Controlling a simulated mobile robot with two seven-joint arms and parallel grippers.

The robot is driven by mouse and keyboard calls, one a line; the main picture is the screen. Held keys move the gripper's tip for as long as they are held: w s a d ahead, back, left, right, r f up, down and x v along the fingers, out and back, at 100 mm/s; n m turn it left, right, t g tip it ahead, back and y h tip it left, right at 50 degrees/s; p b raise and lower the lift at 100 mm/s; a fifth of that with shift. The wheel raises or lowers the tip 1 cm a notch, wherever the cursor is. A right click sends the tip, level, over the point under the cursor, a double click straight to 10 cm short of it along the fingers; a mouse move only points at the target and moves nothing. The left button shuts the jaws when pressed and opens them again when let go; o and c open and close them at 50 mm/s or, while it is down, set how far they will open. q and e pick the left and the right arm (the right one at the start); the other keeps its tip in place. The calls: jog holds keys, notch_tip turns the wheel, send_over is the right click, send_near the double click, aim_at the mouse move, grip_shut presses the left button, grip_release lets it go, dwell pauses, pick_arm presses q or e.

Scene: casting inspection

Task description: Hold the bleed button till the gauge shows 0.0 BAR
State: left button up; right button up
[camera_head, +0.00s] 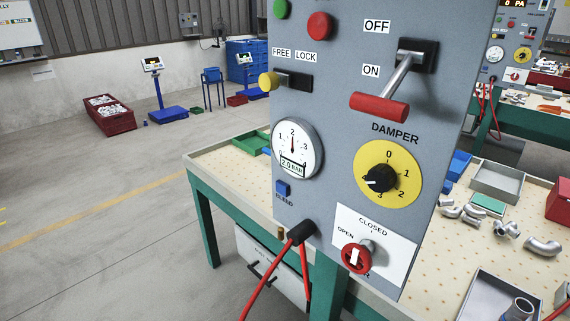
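The grey control panel (330,110) fills the middle of the head view. The blue bleed button (283,188) sits low on its left side, above the label BLEED. The round white gauge (297,148) is just above the button. Its needle points up near 2, and its small display reads 2.0 BAR. Nothing touches the button. Neither of my grippers is in view.
The panel also carries a red-handled ON/OFF lever (379,107), a yellow FREE/LOCK knob (269,81), a yellow damper dial (388,174) and a red valve handle (356,258). A red hose (262,284) hangs below. Open floor lies left of the table (222,160).

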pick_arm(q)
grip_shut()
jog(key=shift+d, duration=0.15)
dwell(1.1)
